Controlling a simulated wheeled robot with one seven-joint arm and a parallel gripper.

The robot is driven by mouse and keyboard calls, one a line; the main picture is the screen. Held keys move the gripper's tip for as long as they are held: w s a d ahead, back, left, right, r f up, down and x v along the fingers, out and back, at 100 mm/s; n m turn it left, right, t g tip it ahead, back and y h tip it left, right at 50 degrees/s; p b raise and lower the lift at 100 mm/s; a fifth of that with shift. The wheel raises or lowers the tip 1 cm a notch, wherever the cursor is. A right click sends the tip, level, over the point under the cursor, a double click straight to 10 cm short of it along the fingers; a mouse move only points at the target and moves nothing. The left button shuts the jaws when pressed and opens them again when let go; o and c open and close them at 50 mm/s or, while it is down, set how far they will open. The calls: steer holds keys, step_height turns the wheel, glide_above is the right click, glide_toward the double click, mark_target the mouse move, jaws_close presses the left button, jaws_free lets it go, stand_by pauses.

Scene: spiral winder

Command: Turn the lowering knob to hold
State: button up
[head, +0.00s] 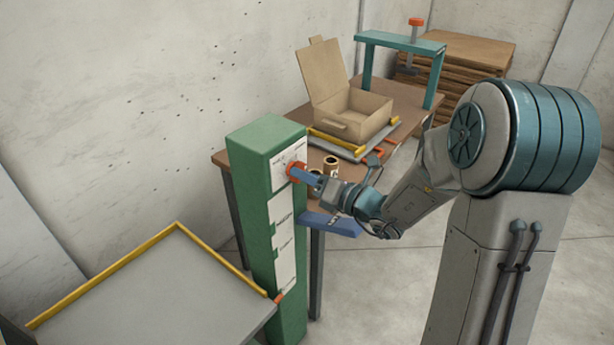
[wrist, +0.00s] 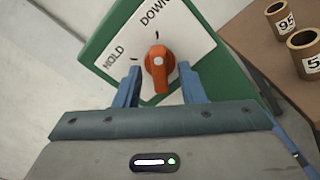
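The orange lowering knob (wrist: 158,68) is on a white plate (wrist: 195,40) on the green post (head: 262,190). The plate reads HOLD at the left and DOWN at the top in the wrist view. The knob's narrow grip stands nearly upright in that view, in line with a short tick below DOWN. My gripper (wrist: 160,88) is open, with one blue finger to each side of the knob and visible gaps between. In the head view the knob (head: 293,169) is partly covered by my gripper (head: 302,174). I cannot tell how far the fingertips reach along it.
A brown table (head: 225,158) behind the post holds an open cardboard box (head: 365,113), a teal frame (head: 400,41) and small numbered tubes (wrist: 304,50). A grey tray with a yellow rim (head: 105,265) lies at the lower left. A blue ledge (head: 330,222) is below my gripper.

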jaws_close()
steer(key=shift+f+n+b, duration=0.1)
steer(key=shift+n+b, duration=0.3)
steer(key=shift+b, duration=0.1)
steer(key=n+b, duration=1.5)
steer(key=b, duration=0.5)
steer(key=shift+b, duration=0.3)
jaws_free()
